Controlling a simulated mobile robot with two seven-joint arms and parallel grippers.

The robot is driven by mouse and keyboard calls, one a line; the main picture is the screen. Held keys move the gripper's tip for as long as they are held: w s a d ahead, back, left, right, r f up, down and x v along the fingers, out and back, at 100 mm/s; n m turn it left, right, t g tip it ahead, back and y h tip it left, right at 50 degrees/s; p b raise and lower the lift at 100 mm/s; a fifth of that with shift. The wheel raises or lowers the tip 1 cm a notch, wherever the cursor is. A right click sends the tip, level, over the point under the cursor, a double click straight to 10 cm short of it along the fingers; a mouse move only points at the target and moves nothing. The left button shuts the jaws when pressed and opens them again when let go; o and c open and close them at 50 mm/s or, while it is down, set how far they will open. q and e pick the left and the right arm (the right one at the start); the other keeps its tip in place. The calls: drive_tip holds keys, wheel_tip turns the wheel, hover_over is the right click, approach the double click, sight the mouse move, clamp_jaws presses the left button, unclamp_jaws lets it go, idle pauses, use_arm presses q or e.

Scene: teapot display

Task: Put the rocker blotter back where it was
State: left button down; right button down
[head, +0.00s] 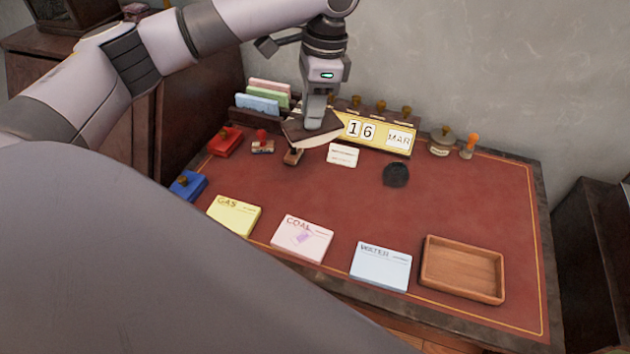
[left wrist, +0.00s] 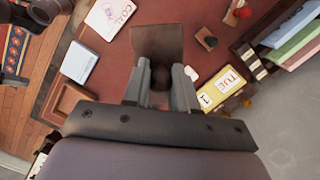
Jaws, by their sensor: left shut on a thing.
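The rocker blotter (head: 312,131) is a dark brown block with a pale curved underside. My left gripper (head: 318,118) is shut on its knob from above. The blotter is near the back of the desk, in front of the yellow calendar, and looks held above the red top; its exact height is hard to tell. In the left wrist view the blotter (left wrist: 157,42) shows as a brown plate beyond the fingers, with its dark round knob between the fingertips (left wrist: 160,80). My right gripper is not in view.
The calendar (head: 376,133) stands at the back, near a letter rack (head: 262,117) with coloured papers. A small wooden stamp (head: 293,156) and a white card (head: 342,155) are close to the blotter. Yellow, pink and blue cards and an empty wooden tray (head: 428,272) line the front.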

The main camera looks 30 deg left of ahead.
sight(323, 122)
use_arm(q)
wheel_tip(323, 122, down, 17)
drive_tip(key=shift+r+b, duration=0.2)
drive_tip(key=shift+b, duration=0.15)
drive_tip(key=c, duration=0.9)
unclamp_jaws()
drive_tip(key=shift+f, duration=0.1)
drive_tip(key=r, duration=0.4)
drive_tip(key=w+d+r, duration=0.1)
drive_tip(key=r, duration=0.7)
drive_tip(key=shift+w+d+r, duration=0.1)
drive_tip(key=shift+w+d, duration=0.05)
